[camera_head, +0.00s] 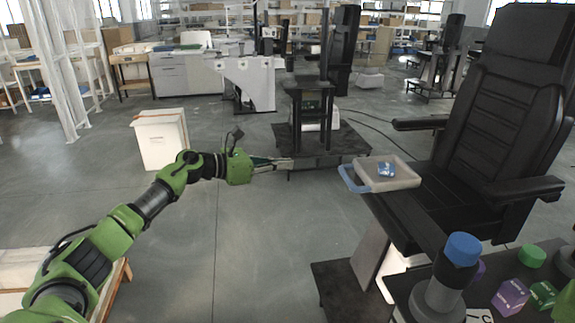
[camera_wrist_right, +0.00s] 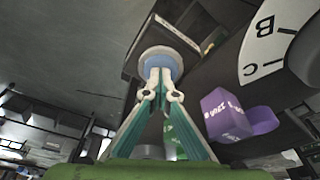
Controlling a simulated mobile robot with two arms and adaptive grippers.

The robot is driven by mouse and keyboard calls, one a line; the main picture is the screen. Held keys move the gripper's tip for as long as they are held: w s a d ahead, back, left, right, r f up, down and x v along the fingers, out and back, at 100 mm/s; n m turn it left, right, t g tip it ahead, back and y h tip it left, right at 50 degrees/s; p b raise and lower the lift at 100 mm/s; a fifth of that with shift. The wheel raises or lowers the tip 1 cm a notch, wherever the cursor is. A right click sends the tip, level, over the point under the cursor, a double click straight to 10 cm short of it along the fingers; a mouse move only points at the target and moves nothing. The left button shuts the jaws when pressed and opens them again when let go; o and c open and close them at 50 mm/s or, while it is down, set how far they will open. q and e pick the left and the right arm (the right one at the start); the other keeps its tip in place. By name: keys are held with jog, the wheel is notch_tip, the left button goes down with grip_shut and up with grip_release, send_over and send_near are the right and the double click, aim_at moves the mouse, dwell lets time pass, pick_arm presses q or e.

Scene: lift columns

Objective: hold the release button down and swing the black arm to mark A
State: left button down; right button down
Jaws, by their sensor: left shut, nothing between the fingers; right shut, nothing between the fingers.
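The likely release button is a blue cap (camera_head: 463,248) with a black collar on a grey post at lower right. It also appears as blue inside a pale ring in the right wrist view (camera_wrist_right: 153,63). My right gripper (camera_wrist_right: 160,84) is shut and its tips overlap the blue; whether they touch it is unclear. The head view shows no right gripper on the cap. A white dial plate (camera_wrist_right: 275,35) shows B and C; mark A is not visible. I cannot surely pick out the black arm. My left gripper (camera_head: 290,163) is shut and empty, over the floor mid-picture.
A purple cube (camera_head: 510,297), a green cylinder (camera_head: 533,256) and a green cube (camera_head: 543,293) stand beside the post. A black chair (camera_head: 510,110) bears a pale tray (camera_head: 400,182). A white bin (camera_head: 160,140) stands behind my left arm. Floor is free at centre.

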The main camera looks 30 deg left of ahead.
dwell(0.6)
jog(key=shift+r+p, duration=2)
jog(key=shift+r, duration=1.5)
notch_tip(320, 180, up, 12)
jog(key=s, duration=0.2)
jog(key=shift+s+a, duration=0.15)
jog(key=shift+a, duration=0.3)
jog(key=shift+f, duration=0.2)
